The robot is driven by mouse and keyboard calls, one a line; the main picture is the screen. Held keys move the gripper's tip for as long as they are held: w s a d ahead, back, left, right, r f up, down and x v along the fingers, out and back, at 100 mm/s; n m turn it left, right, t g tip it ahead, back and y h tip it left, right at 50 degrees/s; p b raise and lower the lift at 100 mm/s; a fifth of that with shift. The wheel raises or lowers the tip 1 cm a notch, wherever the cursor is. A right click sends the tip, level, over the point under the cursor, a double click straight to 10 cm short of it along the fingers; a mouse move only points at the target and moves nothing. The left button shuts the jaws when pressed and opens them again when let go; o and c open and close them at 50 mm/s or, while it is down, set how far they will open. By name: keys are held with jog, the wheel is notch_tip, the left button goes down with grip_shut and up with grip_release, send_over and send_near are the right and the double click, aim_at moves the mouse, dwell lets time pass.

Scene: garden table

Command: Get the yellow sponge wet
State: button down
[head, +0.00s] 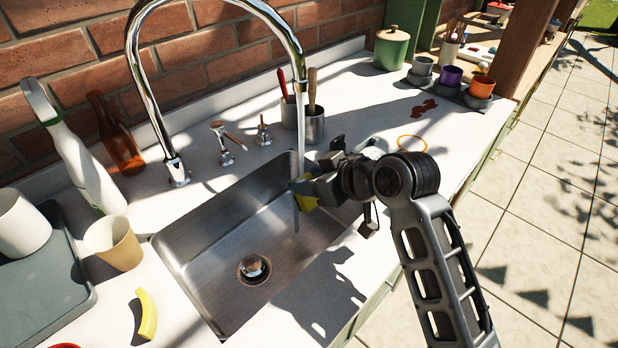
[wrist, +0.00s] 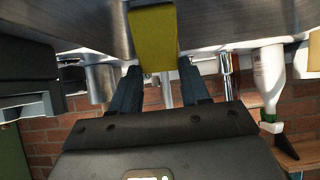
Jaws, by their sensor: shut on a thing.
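The yellow sponge (head: 308,200) is held over the right part of the metal sink (head: 190,254). My gripper (head: 302,188) is shut on it, and in the wrist view the sponge (wrist: 153,38) sits between the two dark fingers (wrist: 158,84). The tall chrome faucet (head: 136,62) arches over the sink. A stream of water (head: 296,170) falls from its spout at the sponge's left side and continues down into the sink. The gripper hides part of the sponge, so I cannot tell how much of it the water touches.
A spray bottle (head: 85,165), a brown bottle (head: 117,140), a tan cup (head: 114,243) and a banana (head: 147,314) stand or lie left of the sink. Metal utensil holders (head: 312,126) stand behind it. Several cups and a green canister (head: 391,48) are at the far right.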

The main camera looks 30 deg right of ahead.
jog(key=s+d+r+p, duration=0.3)
jog(key=d+r+p, duration=0.1)
jog(key=d, duration=0.3)
jog(key=shift+s+r, duration=0.3)
dwell(1.1)
